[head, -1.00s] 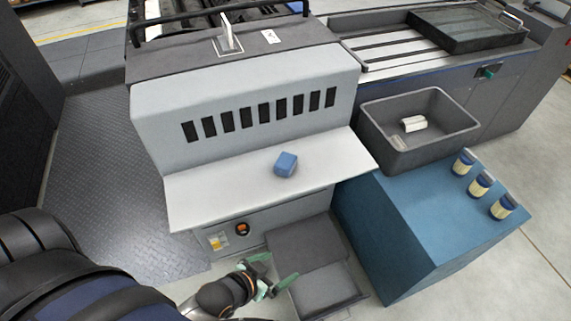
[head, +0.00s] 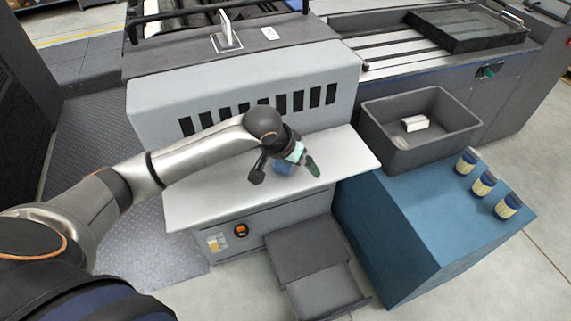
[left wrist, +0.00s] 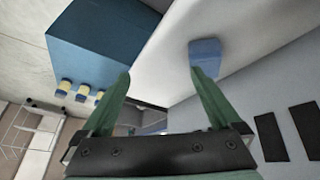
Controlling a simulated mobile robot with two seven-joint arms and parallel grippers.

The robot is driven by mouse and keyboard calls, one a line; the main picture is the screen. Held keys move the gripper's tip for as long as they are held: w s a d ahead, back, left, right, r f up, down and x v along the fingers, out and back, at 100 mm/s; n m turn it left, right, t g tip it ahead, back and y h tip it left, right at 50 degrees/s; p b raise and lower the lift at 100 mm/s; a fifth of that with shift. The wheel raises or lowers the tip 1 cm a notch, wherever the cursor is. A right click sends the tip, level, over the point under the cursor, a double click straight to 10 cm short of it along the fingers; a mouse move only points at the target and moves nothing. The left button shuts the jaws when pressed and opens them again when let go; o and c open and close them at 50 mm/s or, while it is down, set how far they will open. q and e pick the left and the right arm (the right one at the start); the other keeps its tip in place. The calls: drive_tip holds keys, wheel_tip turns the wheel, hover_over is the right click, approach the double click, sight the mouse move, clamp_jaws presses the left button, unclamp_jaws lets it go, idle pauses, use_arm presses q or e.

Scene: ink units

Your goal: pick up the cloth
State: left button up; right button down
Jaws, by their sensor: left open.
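The cloth is a small blue folded piece on the pale ledge of the machine. In the head view the cloth (head: 283,168) is partly hidden behind my left gripper (head: 304,161). In the left wrist view the cloth (left wrist: 205,50) lies just beyond the tip of the right-hand finger, not between the fingers. My left gripper (left wrist: 160,73) is open and empty, with its green fingers wide apart above the ledge. I cannot tell from these views how high it is over the ledge. My right gripper is not in view.
The pale ledge (head: 205,200) juts from the grey slotted machine. A grey bin (head: 385,148) with a white item stands to the right. A blue block (head: 400,225) carries several small jars (head: 484,184). A dark step (head: 305,250) stands below the ledge.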

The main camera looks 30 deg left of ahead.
use_arm(q)
drive_tip(key=a+r+n+y, duration=0.2)
drive_tip(key=a+r, duration=0.3)
drive_tip(key=a, duration=0.1)
drive_tip(key=shift+g, duration=0.3)
drive_tip(key=b+x, duration=0.1)
drive_tip(key=x, duration=1.1)
drive_tip(key=shift+w+d+f+b, duration=0.15)
drive_tip(key=shift+w+b, duration=0.1)
drive_tip(key=shift+b, duration=0.15)
drive_tip(key=shift+c, duration=0.3)
clamp_jaws()
drive_tip(key=shift+r, duration=0.5)
wheel_tip(320, 180, up, 2)
drive_tip(key=shift+r, duration=0.2)
drive_tip(key=s+d+r+p, duration=0.2)
drive_tip(key=s+d+r, duration=0.4)
drive_tip(key=s+r, duration=0.3)
drive_tip(key=s, duration=0.3)
drive_tip(key=shift+s+r, duration=0.3)
drive_tip(key=shift+s, duration=0.05)
